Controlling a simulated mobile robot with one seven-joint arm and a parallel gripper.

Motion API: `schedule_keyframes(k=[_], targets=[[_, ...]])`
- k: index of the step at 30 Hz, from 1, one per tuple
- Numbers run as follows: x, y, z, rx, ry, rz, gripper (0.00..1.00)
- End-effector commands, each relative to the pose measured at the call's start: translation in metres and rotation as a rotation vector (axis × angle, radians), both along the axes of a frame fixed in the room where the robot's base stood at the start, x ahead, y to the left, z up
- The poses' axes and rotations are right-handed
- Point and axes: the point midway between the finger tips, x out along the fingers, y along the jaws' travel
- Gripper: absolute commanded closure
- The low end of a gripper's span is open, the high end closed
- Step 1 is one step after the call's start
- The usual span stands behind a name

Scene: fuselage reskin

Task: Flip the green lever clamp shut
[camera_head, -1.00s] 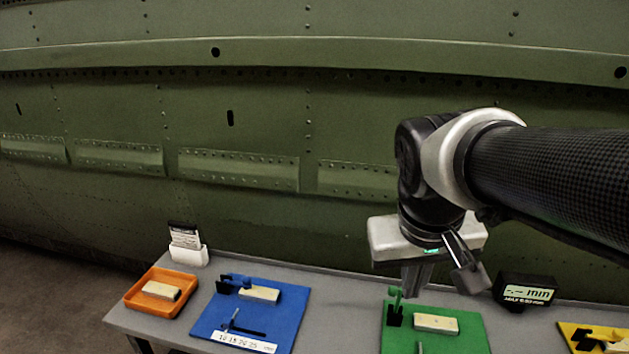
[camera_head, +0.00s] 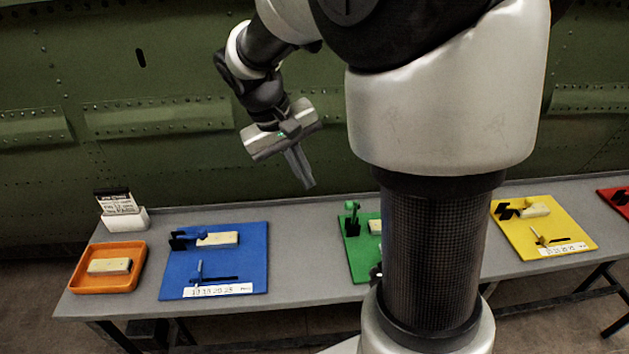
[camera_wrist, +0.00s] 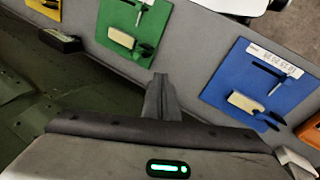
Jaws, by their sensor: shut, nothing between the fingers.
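The green lever clamp (camera_head: 352,218) stands at the back left of the green board (camera_head: 357,262) in the head view, its green lever pointing up. A pale block (camera_head: 375,227) lies beside it. My arm hides the right part of this board. My gripper (camera_head: 307,185) is shut and empty, above the table's back edge, between the blue and green boards and apart from the clamp. In the wrist view its shut fingers (camera_wrist: 161,82) are in front of the table, with the green board (camera_wrist: 150,28) beyond.
The blue board (camera_head: 215,275) with its own clamp and block is at the left, beside an orange tray (camera_head: 103,285) and a white card holder (camera_head: 125,219). The yellow board (camera_head: 565,225) is at the right. The green fuselage wall rises behind the table.

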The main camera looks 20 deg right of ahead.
Motion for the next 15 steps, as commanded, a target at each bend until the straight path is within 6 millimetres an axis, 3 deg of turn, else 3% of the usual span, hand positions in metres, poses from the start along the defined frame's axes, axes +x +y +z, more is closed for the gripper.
schedule_keyframes(k=[8, 15], targets=[[0.000, -0.001, -0.003, 0.000, 0.001, 0.000, 1.00], [-0.001, -0.014, -0.038, 0.000, 0.005, -0.002, 1.00]])
